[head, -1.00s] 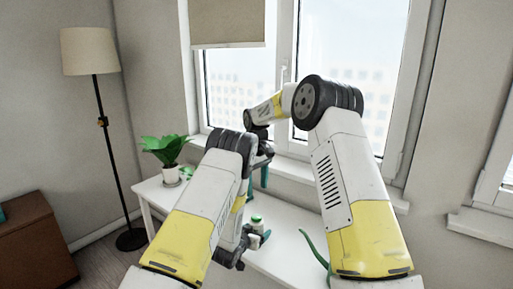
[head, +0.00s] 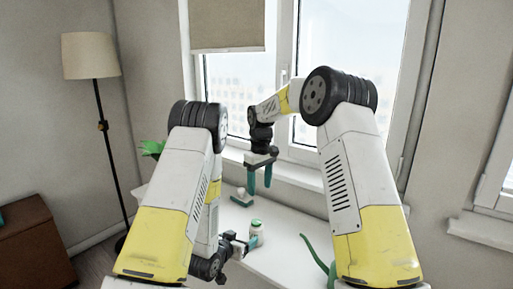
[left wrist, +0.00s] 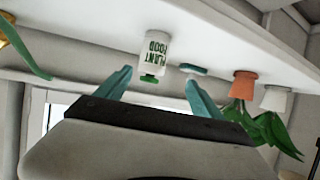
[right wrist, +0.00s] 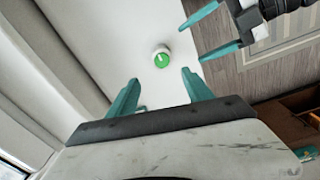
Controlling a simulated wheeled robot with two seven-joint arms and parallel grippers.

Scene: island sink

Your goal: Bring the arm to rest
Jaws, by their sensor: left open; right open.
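My left gripper (head: 246,242) is open and empty, low over the white table, beside a white plant food bottle (head: 256,227) with a green cap. The bottle stands upright, and in the left wrist view it (left wrist: 157,50) shows just beyond the open fingers (left wrist: 158,90). My right gripper (head: 259,180) is open and empty, hanging fingers down above the back of the table near the window. In the right wrist view the bottle (right wrist: 162,60) is seen from above beyond the right fingers (right wrist: 162,90), with the left gripper's fingers (right wrist: 214,33) to its right.
A small teal item (head: 239,202) lies on the table (head: 283,246) behind the bottle. A curved green thing (head: 317,259) is at the table's right. An orange pot (left wrist: 245,84) and a white pot (left wrist: 276,98) hold plants. A floor lamp (head: 103,125) stands left.

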